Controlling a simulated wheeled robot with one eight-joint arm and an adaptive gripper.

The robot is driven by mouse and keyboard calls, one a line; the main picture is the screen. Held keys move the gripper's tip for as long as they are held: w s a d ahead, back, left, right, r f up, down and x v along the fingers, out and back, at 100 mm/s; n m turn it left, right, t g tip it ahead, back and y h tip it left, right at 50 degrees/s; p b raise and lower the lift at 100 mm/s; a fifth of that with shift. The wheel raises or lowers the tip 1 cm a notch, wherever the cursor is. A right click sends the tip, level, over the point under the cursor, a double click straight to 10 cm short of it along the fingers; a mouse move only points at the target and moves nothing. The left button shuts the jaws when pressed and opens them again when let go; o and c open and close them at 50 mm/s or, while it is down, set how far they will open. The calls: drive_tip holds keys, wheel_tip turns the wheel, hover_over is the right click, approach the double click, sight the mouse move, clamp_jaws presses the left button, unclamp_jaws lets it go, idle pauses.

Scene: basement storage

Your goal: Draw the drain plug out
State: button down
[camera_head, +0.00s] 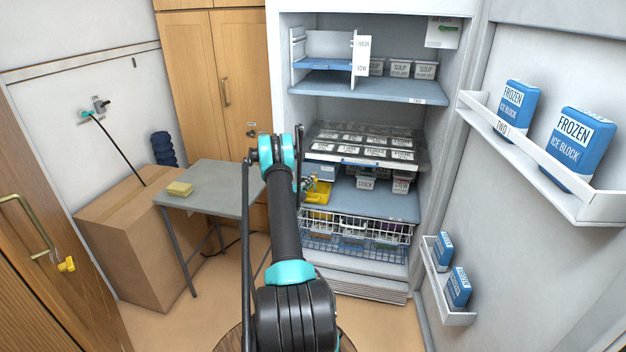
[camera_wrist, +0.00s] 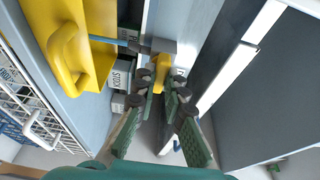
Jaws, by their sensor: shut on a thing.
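A small yellow piece, which looks like the drain plug (camera_wrist: 160,72), sits between my fingertips in the wrist view. My gripper (camera_wrist: 158,86) is shut on it. A grey block (camera_wrist: 163,46) lies just beyond the plug, with a thin bluish rod running left from it. I cannot tell how deep the plug sits. In the head view my gripper (camera_head: 309,183) is small, at the left of the fridge's middle shelf. The plug cannot be made out there.
A yellow tray with a handle (camera_wrist: 91,70) is close at left of my gripper; it also shows in the head view (camera_head: 317,198). Labelled boxes (camera_head: 401,185) stand on the shelf. A wire basket (camera_head: 355,236) is below, a rack of containers (camera_head: 365,152) above. The fridge door stands open at right.

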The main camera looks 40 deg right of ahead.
drive_tip(key=shift+s+a, duration=0.45)
drive_tip(key=shift+a, duration=0.05)
idle(0.4)
drive_tip(key=shift+s+a, duration=1.1)
drive_tip(key=shift+a, duration=0.1)
